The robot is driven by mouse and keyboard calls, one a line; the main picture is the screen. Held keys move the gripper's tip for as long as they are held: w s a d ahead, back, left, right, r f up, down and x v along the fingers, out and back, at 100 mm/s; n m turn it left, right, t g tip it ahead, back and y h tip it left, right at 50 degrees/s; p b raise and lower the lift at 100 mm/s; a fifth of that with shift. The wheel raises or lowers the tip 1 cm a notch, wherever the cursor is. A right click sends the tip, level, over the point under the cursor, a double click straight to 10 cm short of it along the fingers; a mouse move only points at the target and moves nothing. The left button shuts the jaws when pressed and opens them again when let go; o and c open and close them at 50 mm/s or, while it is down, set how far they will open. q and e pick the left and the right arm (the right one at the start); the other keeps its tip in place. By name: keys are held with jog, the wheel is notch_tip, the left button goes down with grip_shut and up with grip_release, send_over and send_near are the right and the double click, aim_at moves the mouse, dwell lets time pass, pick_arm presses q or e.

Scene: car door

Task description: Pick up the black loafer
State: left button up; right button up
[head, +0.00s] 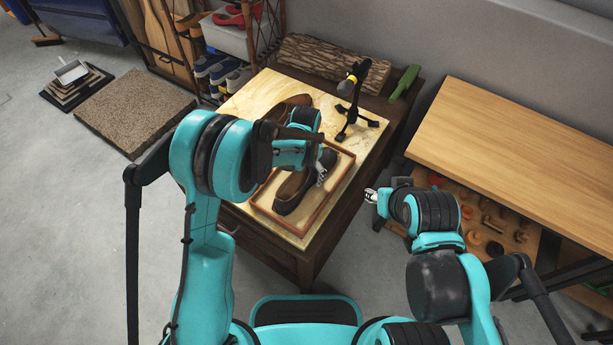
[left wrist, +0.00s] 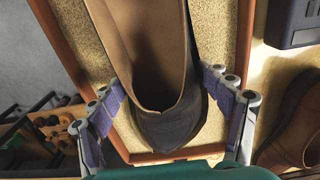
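The black loafer (head: 289,193) lies in a shallow red-brown framed tray (head: 296,237) on the table. It looks dark brown to black, with a dark end and a brown inside. In the left wrist view the loafer (left wrist: 168,130) fills the middle. My left gripper (head: 322,172) is over the tray. Its fingers (left wrist: 165,88) stand apart, one on each side of the loafer's near end; whether they touch it is unclear. My left arm hides part of the loafer in the head view. My right gripper (head: 371,196) is right of the table, with no object visible in it.
A brown shoe (head: 292,106) lies behind the tray; a shoe also shows at the right of the left wrist view (left wrist: 295,130). A black stand (head: 351,105), a log (head: 325,62) and a green object (head: 404,82) are at the back. A wooden bench (head: 520,140) stands right.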

pick_arm(q)
jog(key=c, duration=0.9)
jog(key=shift+r, duration=0.15)
jog(key=shift+c, duration=0.2)
